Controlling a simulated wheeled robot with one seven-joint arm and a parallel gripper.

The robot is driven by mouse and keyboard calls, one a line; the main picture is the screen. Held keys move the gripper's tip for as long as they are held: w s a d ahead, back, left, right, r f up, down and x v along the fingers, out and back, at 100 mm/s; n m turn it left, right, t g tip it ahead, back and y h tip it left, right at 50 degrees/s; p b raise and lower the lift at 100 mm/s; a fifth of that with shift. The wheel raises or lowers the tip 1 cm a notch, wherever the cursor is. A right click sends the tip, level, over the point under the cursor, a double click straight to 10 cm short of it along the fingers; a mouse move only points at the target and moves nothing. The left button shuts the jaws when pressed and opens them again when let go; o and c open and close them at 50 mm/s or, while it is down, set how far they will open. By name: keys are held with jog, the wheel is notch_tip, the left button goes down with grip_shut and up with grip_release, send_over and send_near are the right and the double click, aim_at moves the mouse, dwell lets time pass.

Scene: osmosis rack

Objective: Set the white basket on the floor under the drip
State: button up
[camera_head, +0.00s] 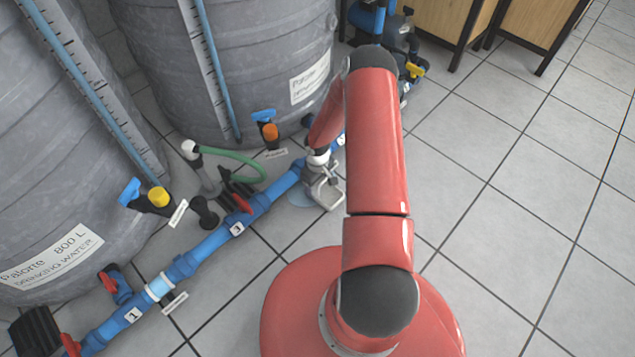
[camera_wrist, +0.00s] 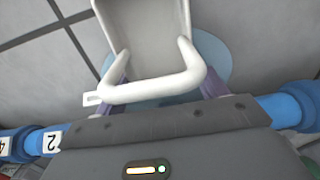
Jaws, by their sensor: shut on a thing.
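The white basket (camera_head: 329,196) is a small pale open container below the end of my arm in the head view. In the wrist view the basket (camera_wrist: 146,30) shows its hollow inside and a thick white handle loop toward me. My gripper (camera_head: 320,172) is shut on it at the handle; its purple fingers (camera_wrist: 165,88) show at both sides of the loop. A pale blue wet patch (camera_head: 300,197) lies on the floor left of and partly under the basket; it also shows around the basket in the wrist view (camera_wrist: 213,62). I cannot tell whether the basket touches the floor.
A blue pipe (camera_head: 215,243) with number labels runs along the floor beside the basket. Large grey tanks (camera_head: 240,60) stand behind it. A green hose (camera_head: 240,157) and valves (camera_head: 268,130) sit between. The tiled floor (camera_head: 530,180) at the right is clear.

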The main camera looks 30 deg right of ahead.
jog(key=o, duration=1)
jog(key=shift+f, duration=0.15)
jog(key=s+a+r+m+t+h+p, duration=0.1)
jog(key=s+a+r, duration=0.1)
jog(key=r, duration=1.8)
jog(key=s+a+r+m+t+h+p, duration=0.1)
jog(key=s+a+r+h+p, duration=0.1)
jog(key=r, duration=1.7)
jog(key=s+a+r+t+y, duration=0.1)
jog(key=s+a+r, duration=0.2)
jog(key=s+r, duration=0.2)
jog(key=s+a+r+m+t+y, duration=0.1)
jog(key=s+a+r, duration=0.2)
jog(key=s+r, duration=0.2)
jog(key=s+a+r+m+t+y, duration=0.1)
jog(key=s+a+r, duration=0.2)
jog(key=s, duration=0.7)
notch_tip(320, 180, up, 2)
jog(key=shift+r+t, duration=0.15)
jog(key=shift+t, duration=0.15)
